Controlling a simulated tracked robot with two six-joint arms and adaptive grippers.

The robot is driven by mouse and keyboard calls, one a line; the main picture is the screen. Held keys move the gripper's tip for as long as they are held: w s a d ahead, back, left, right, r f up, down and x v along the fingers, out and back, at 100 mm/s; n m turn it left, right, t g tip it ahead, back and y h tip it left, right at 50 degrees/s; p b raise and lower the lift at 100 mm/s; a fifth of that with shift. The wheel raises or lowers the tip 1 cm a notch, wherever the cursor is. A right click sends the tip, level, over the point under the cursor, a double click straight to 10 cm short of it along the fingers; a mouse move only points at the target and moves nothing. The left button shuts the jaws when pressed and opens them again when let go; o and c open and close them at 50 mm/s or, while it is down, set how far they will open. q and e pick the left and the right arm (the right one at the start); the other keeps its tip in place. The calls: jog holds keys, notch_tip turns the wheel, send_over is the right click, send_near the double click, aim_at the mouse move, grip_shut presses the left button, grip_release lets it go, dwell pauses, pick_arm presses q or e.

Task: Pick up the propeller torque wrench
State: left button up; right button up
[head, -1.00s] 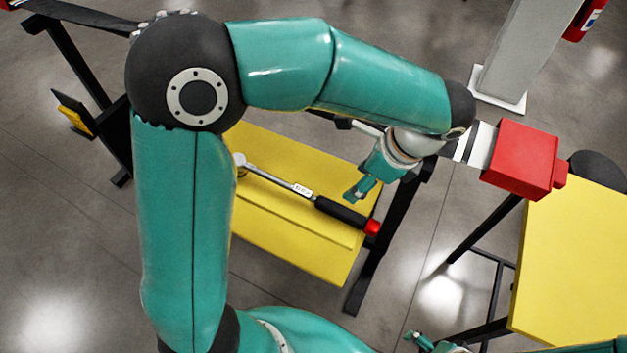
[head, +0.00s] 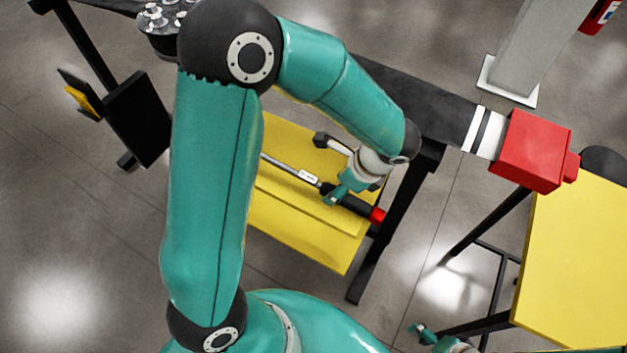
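The propeller torque wrench lies on a yellow shelf (head: 300,240) in the head view. Its metal shaft has a white label (head: 309,176), and its black handle (head: 357,206) ends in a red cap (head: 377,215). The wrench's head end is hidden behind my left arm. My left gripper (head: 340,192) is right at the shaft side of the handle, seen over it. I cannot tell whether its fingers touch the handle or how far apart they are. My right gripper (head: 424,333) is small at the bottom edge, away from the wrench, its opening unclear.
A black beam (head: 435,105) above the shelf ends in a red block (head: 533,150) at the right. A yellow table (head: 575,260) stands at the right, with a grey post (head: 535,50) behind. Open floor lies left and below the shelf.

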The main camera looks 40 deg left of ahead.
aim_at(332, 188)
pick_arm(q)
jog(key=x, duration=0.3)
jog(key=shift+a+f, duration=0.2)
jog(key=shift+f, duration=0.1)
jog(key=shift+w+r, duration=0.1)
grip_shut()
